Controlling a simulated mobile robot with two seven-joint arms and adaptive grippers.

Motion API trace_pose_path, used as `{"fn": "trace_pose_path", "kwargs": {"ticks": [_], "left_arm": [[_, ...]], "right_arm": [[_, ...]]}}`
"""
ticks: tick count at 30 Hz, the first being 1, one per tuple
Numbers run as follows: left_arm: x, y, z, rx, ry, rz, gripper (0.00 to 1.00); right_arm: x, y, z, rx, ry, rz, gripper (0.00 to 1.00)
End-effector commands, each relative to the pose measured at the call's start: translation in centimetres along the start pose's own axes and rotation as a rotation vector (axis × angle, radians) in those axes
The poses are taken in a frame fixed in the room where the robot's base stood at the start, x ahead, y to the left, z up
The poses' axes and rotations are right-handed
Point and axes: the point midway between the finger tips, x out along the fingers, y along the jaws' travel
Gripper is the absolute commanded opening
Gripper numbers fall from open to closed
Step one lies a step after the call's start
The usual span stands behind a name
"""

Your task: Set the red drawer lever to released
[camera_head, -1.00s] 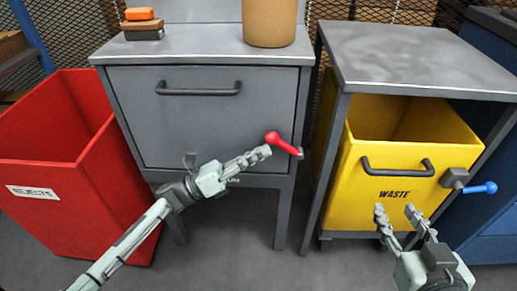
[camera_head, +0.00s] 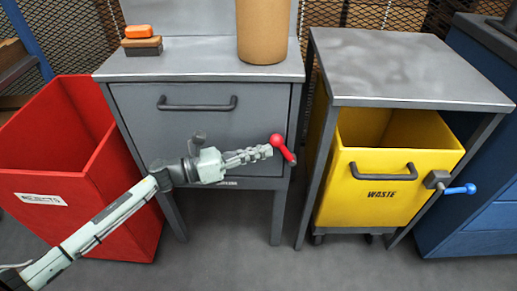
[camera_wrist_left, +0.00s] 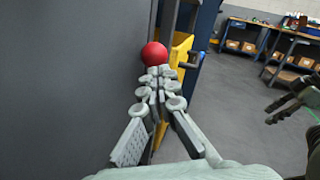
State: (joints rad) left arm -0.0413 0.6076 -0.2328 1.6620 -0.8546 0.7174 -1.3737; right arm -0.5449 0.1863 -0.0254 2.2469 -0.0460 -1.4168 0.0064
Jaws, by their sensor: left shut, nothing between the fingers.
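The red lever (camera_head: 278,141) is at the right edge of the grey drawer (camera_head: 205,130). Its ball knob is at the upper left and its stem slants down to the right. My left gripper (camera_head: 268,152) is shut and empty, with its fingertips at the knob's lower left, touching it or nearly so. In the left wrist view the closed fingers (camera_wrist_left: 158,72) sit just below the red knob (camera_wrist_left: 154,54), which hides the stem. A dark shape at that view's right edge looks like my right gripper (camera_wrist_left: 272,112); its finger state is unclear.
A red bin (camera_head: 75,190) stands left of the drawer cabinet. A yellow waste bin (camera_head: 385,200) with a blue lever (camera_head: 460,189) sits under a grey table (camera_head: 410,70) to the right. An orange block (camera_head: 138,31) and a brown cylinder (camera_head: 264,30) stand on the cabinet.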

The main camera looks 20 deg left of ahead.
Motion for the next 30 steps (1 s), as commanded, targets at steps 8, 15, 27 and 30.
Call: {"fn": "trace_pose_path", "kwargs": {"ticks": [8, 15, 27, 30], "left_arm": [[1.5, -1.2, 1.7, 0.005, 0.011, 0.002, 0.0], [2.8, -1.9, 2.3, 0.006, 0.011, 0.002, 0.0], [3.9, -2.5, 2.7, 0.005, 0.011, 0.003, 0.0], [4.0, -2.5, 2.8, 0.005, 0.011, 0.003, 0.0]], "right_arm": [[3.2, -0.7, 0.3, 0.0, -0.012, -0.02, 0.4], [3.4, -0.7, 0.3, 0.0, -0.011, -0.021, 0.4], [3.2, -0.7, 0.3, 0.001, -0.01, -0.019, 0.4], [3.2, -0.7, 0.3, 0.001, -0.01, -0.019, 0.4]]}}
